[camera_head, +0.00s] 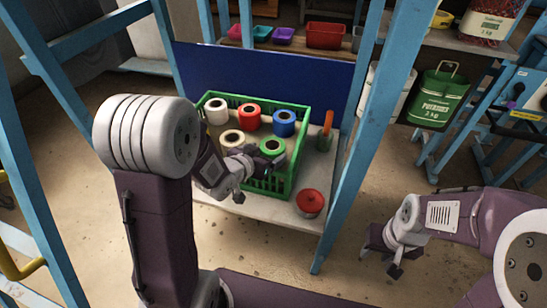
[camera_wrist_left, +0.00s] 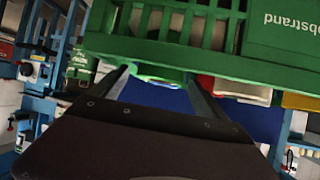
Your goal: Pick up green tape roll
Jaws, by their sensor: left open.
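The green tape roll (camera_head: 272,146) stands in the front right part of a green crate (camera_head: 283,184), its pale core facing up. My left gripper (camera_head: 259,176) is open and empty at the crate's front side, just in front of the green roll; its near parts cover the roll's lower front.
The crate also holds a white roll (camera_head: 216,112), a red roll (camera_head: 249,118), a blue roll (camera_head: 284,124) and a cream roll (camera_head: 232,139). Blue posts (camera_head: 352,150) flank the shelf.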

